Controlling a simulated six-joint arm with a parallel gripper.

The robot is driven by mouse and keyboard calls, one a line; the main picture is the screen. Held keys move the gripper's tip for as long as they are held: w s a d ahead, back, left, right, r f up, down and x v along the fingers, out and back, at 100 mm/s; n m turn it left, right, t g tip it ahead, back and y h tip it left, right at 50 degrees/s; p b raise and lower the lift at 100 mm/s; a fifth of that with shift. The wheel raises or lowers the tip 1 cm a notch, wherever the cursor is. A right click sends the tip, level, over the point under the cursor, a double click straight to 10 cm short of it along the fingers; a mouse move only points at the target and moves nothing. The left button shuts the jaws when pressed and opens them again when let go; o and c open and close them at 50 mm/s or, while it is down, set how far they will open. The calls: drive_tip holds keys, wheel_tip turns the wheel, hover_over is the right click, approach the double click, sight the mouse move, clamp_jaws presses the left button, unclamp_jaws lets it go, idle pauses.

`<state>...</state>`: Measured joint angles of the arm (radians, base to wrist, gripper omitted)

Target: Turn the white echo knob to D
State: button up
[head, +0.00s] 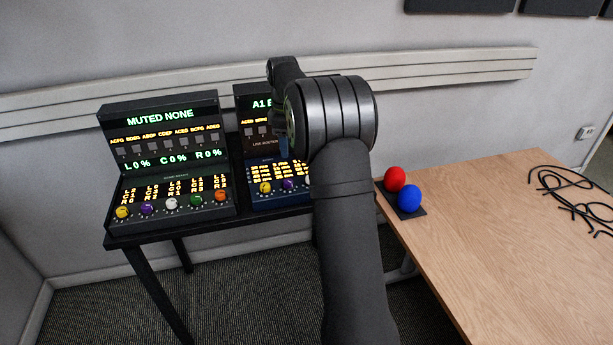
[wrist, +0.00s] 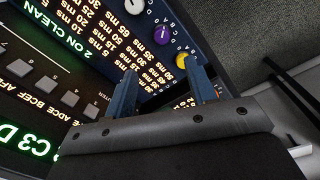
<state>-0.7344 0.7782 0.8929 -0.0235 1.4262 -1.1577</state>
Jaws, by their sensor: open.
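The right console (head: 262,150) has a lit screen, a table of glowing values and a row of coloured knobs. In the wrist view a white knob (wrist: 134,5) is cut by the top edge, so its setting and label cannot be read. Beside it are a purple knob (wrist: 162,35) and a yellow knob (wrist: 185,61). My gripper (wrist: 161,68) is open and empty, its two blue fingers over the console face near the yellow and purple knobs.
A left console (head: 168,165) reading MUTED NONE stands on the same black table (head: 130,239). To the right, a wooden table (head: 490,220) holds a red ball (head: 395,179), a blue ball (head: 410,198) and black cables (head: 575,205).

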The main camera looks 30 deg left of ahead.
drive_tip(key=w+d+r+n, duration=0.4)
drive_tip(key=w+d+n, duration=0.1)
drive_tip(key=w, duration=0.1)
drive_tip(key=shift+g, duration=0.3)
drive_tip(key=f, duration=1.7)
drive_tip(key=shift+s+a+f, duration=0.2)
drive_tip(key=shift+s+f, duration=0.05)
drive_tip(key=shift+f, duration=0.1)
drive_tip(key=c, duration=1)
